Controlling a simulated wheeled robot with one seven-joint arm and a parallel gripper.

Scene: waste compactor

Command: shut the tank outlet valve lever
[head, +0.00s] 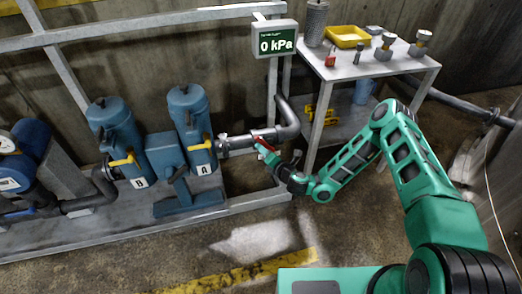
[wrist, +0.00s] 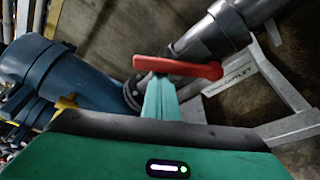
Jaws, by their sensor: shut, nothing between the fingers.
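The red valve lever (head: 264,144) sits on the grey outlet pipe to the right of the blue filter housings in the head view. It points at an angle off the pipe's line, toward my arm. In the wrist view the red lever (wrist: 185,67) lies across the middle, just past my fingertips. My gripper (wrist: 160,82) is shut and empty, its green fingers close together at the lever's left part. They look to be touching or very near it; I cannot tell which. In the head view my gripper (head: 274,159) is beside the lever, partly hiding its near end.
Two blue filter housings with yellow handles, marked B (head: 118,130) and A (head: 192,125), stand left of the valve. A gauge (head: 276,40) above reads 0 kPa. A steel table (head: 365,67) stands behind. A grey frame rail (head: 258,200) runs below the pipe.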

